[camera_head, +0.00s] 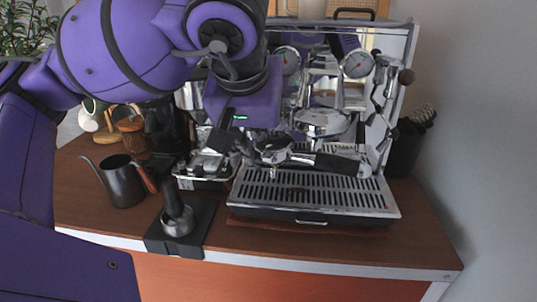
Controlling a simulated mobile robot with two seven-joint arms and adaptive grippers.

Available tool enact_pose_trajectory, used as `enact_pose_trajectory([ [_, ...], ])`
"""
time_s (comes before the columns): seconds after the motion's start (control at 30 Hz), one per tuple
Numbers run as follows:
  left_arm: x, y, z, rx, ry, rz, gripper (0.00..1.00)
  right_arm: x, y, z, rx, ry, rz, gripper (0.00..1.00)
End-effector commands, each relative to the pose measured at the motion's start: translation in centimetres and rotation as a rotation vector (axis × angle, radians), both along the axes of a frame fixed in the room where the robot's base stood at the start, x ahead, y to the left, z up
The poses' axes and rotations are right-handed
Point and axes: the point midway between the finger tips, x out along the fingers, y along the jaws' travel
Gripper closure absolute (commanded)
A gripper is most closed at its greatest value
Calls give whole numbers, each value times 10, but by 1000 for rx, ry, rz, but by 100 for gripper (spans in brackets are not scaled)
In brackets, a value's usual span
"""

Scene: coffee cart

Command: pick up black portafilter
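A portafilter with a black handle (338,165) lies over the drip tray (310,193) of the espresso machine, its handle pointing right. Its metal head, at the handle's left end, is partly covered by my gripper. My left gripper (246,150) hangs over the tray's back left, pointing down, fingers apart. One finger is close to the portafilter's head; I cannot tell whether they touch. Another black-handled metal tool (177,216) stands on a black mat (195,245) at the counter's front left. My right gripper is out of view.
The espresso machine (326,122) with gauges and a steam wand stands behind the tray. A dark kettle (122,184) stands at left. A black container (403,150) holds brushes at right. The counter's front right (415,242) is clear. My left arm hides the upper left.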

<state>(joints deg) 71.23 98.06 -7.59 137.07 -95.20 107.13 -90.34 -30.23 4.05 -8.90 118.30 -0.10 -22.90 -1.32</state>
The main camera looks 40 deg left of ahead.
Motion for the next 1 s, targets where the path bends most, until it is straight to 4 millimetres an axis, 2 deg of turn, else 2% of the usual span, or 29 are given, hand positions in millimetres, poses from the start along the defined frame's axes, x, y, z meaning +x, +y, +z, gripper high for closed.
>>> enact_pose_trajectory([
  [0.03,-8,1,14,3,-10,3,100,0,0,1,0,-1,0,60],
  [0.07,-14,0,21,3,-10,3,100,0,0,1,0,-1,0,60],
  [0.13,-24,2,18,3,-2,7,100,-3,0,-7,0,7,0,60],
  [0.37,-54,-2,29,-2,0,1,100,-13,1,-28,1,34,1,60],
  [0.53,-82,-3,44,-2,0,1,100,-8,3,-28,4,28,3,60],
  [0.7,-91,-3,50,-1,1,1,100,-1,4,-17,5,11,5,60],
  [1.0,-100,-3,54,-2,-2,1,100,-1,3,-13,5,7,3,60],
])
